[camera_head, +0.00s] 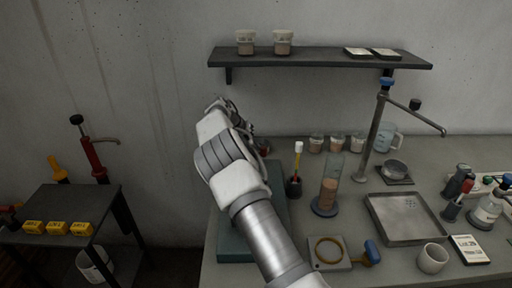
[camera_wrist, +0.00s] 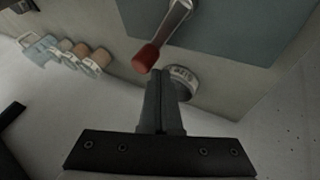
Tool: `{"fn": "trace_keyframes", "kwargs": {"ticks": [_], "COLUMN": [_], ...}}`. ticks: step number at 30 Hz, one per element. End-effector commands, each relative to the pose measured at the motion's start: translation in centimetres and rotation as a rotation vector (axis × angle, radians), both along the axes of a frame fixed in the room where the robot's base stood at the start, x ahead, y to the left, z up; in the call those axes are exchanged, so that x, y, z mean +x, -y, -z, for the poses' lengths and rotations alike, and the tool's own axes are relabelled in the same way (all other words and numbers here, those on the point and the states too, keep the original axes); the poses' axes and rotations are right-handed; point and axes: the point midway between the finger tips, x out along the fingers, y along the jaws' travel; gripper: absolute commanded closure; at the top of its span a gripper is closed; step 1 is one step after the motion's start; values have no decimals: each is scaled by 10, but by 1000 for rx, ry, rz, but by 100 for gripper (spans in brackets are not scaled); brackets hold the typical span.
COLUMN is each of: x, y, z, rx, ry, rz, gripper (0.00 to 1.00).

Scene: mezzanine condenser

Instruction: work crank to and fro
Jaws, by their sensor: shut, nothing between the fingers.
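In the wrist view, the crank is a metal arm (camera_wrist: 178,17) with a red knob (camera_wrist: 145,57) at its end. It shows against a blue-grey box (camera_wrist: 230,30). My gripper (camera_wrist: 165,75) is shut and empty, its fingertips just below and right of the red knob; I cannot tell whether they touch it. In the head view, my arm hides the crank and the fingers. The blue-grey box (camera_head: 278,200) shows partly there, on the bench's left end.
A labelled round jar (camera_wrist: 184,76) stands just past my fingertips. A yellow-handled tool in a holder (camera_head: 294,187), a cylinder (camera_head: 329,190) and a tap post (camera_head: 372,140) stand right of the arm. A shelf (camera_head: 320,58) hangs above the bench.

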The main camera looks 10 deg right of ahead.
Motion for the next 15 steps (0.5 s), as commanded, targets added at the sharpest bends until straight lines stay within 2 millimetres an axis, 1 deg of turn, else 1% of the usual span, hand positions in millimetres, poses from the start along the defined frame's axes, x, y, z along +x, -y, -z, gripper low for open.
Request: {"fn": "trace_keyframes", "kwargs": {"ticks": [6,15], "x": [-4,-8], "y": [12,21], "z": [0,0], "rx": [-1,0], "ry": [0,0], "rz": [17,228], "gripper": [100,100]}}
